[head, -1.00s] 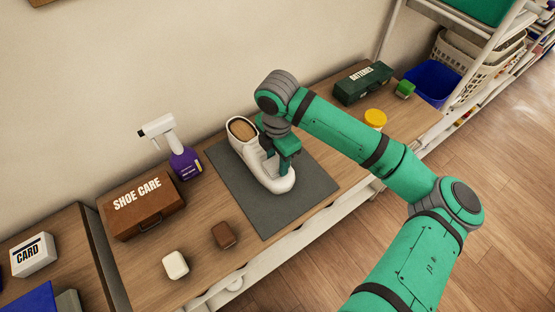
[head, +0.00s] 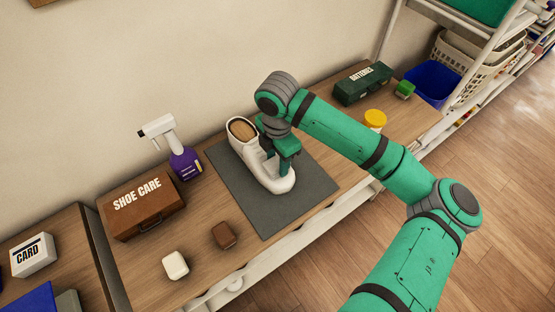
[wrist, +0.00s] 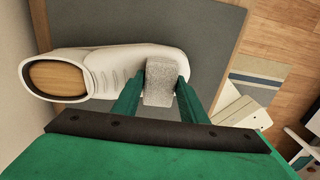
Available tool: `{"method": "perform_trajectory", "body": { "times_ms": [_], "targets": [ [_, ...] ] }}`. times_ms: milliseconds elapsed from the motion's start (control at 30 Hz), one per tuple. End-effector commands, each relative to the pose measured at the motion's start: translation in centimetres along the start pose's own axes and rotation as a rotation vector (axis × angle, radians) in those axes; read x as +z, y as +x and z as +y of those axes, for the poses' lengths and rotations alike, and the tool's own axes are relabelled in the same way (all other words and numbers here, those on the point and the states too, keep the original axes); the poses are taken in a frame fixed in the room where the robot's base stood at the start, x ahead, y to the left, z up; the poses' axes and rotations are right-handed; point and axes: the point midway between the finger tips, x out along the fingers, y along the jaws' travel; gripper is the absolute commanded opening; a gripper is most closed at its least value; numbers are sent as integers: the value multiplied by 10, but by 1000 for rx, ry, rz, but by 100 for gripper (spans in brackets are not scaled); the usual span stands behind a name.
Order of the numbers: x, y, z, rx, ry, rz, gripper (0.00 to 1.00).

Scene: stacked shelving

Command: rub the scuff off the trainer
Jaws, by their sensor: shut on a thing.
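The white trainer (head: 262,164) lies on a dark grey mat (head: 233,188) on the wooden top, its opening toward the wall and its toe toward the front. It also shows in the wrist view (wrist: 115,68), with a tan inside. My gripper (head: 281,162) is over the front part of the trainer. In the wrist view my gripper (wrist: 158,90) is shut on a light grey speckled block (wrist: 159,82), which lies over the trainer's toe end. Whether the block touches the trainer is hard to tell. No scuff shows; the block and fingers hide part of the toe.
A purple spray bottle (head: 182,158) and a brown shoe care box (head: 145,205) stand left of the mat. A brown block (head: 223,235) and a white block (head: 175,265) lie in front. A green batteries box (head: 362,83) and a yellow-lidded jar (head: 375,119) stand to the right.

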Motion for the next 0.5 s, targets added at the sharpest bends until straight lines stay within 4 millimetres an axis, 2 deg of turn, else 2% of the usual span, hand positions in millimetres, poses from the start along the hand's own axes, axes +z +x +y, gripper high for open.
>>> {"method": "perform_trajectory", "body": {
  "times_ms": [500],
  "targets": [
    [-2, 0, -20, 0, 0, 0, 12]
  ]
}}
